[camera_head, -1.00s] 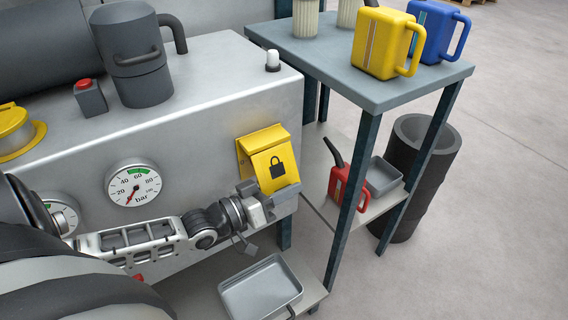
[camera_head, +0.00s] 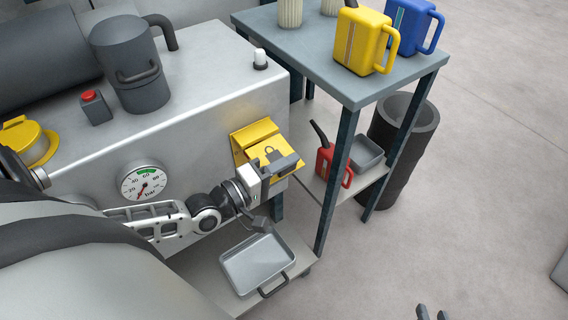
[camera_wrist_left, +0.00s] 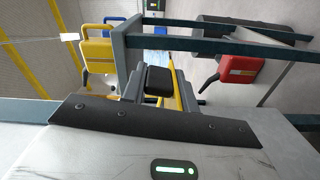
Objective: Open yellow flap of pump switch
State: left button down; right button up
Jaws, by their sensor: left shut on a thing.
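The yellow flap (camera_head: 262,148) with a padlock mark is on the pump switch's yellow housing (camera_head: 248,133), on the front face of the grey machine. The flap is tilted up and stands out from the front, hinged at its top. My left gripper (camera_head: 284,164) is shut on the flap's outer lower edge. In the left wrist view a thin yellow strip of the flap (camera_wrist_left: 178,92) shows beside the dark fingers (camera_wrist_left: 162,82). What lies under the flap is hidden. The fingertips of my right gripper (camera_head: 432,313) show at the bottom edge, apart and empty.
A pressure gauge (camera_head: 144,182) sits left of the switch. A grey tray (camera_head: 258,266) lies on the low shelf below. To the right stands a table (camera_head: 345,88) with yellow (camera_head: 364,40) and blue (camera_head: 412,25) cans; a red can (camera_head: 333,165) is on its lower shelf.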

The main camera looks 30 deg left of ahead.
aim_at(283, 154)
pick_arm(q)
notch_tip(283, 154, up, 3)
jog(key=shift+a+f+n+p, duration=0.15)
jog(key=shift+n+p, duration=0.6)
jog(key=shift+n, duration=0.45)
jog(key=shift+w+a+r+p, duration=0.15)
jog(key=shift+r+p, duration=0.15)
jog(key=shift+r, duration=0.15)
jog(key=c, duration=1.2)
grip_release()
jog(key=shift+f, duration=0.1)
jog(key=shift+s+a, duration=0.1)
jog(key=shift+s, duration=0.2)
jog(key=v, duration=1.5)
jog(key=shift+s+p, duration=0.2)
jog(key=shift+p, duration=0.1)
